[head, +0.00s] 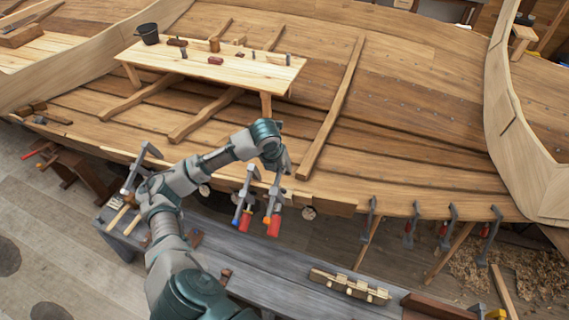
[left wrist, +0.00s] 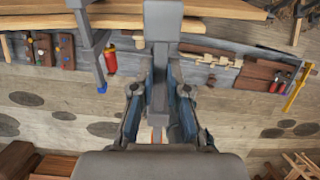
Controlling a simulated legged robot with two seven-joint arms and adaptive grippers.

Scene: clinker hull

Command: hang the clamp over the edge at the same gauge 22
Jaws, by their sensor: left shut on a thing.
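My left gripper (head: 282,165) is at the near edge of the planked hull (head: 420,165). It is shut on a grey bar clamp (head: 274,203) with a red handle, held upright. In the left wrist view the fingers (left wrist: 161,112) close from both sides on the grey clamp bar (left wrist: 162,35). Another grey clamp (head: 245,190) with a blue tip and a red handle is just left of the held one at the hull edge; it also shows in the left wrist view (left wrist: 90,50). I cannot tell whether the held clamp touches the edge. No gauge marking is legible. My right gripper is not in view.
Several clamps (head: 412,225) hang along the edge to the right. A larger grey clamp (head: 138,168) stands at the left edge. A grey bench (head: 260,270) below carries a notched wooden block (head: 348,287). A plank table (head: 215,65) with small tools stands inside the hull.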

